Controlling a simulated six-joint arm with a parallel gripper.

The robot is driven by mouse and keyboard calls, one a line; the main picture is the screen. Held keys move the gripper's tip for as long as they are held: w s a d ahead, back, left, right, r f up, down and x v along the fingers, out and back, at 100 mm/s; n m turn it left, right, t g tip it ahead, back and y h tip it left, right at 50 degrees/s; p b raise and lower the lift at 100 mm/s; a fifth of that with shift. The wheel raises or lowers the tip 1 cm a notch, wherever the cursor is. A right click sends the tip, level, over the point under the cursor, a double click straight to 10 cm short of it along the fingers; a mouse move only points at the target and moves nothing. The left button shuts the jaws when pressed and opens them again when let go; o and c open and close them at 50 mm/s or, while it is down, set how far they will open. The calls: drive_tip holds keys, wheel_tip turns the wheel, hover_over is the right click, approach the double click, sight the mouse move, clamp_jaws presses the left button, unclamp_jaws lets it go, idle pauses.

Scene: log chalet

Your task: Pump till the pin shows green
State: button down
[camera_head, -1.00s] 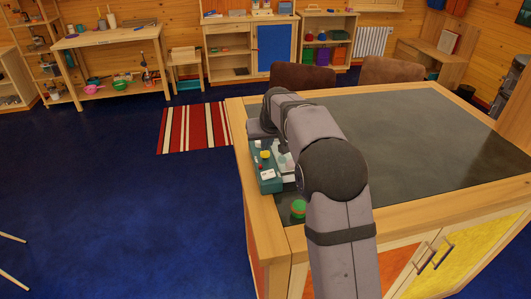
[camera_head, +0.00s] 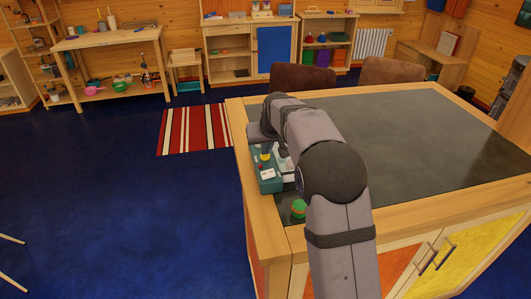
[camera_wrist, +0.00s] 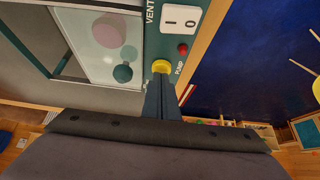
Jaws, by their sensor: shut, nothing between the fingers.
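A teal device (camera_head: 268,183) stands on the table's left edge. In the wrist view its panel carries a yellow button (camera_wrist: 161,66), a small red dot (camera_wrist: 183,48) by the label PUMP, and the label VENT. The button also shows in the head view (camera_head: 265,157). My gripper (camera_wrist: 160,84) is shut, its fingertips at the yellow button, seemingly touching it; I cannot tell whether the button is pressed down. I see no green on the red dot. In the head view my gripper (camera_head: 267,147) stands above the button.
A clear-covered tray (camera_wrist: 98,40) holds a pinkish disc and a teal knob. A green and orange ball (camera_head: 299,209) lies near the device. The dark tabletop (camera_head: 420,130) is clear to the right.

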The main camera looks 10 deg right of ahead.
sight(266, 156)
idle(0.3)
drive_tip(key=shift+r+p, duration=0.9)
drive_tip(key=shift+r, duration=0.15)
drive_tip(key=shift+r+p, duration=2.1)
drive_tip(key=shift+r, duration=0.3)
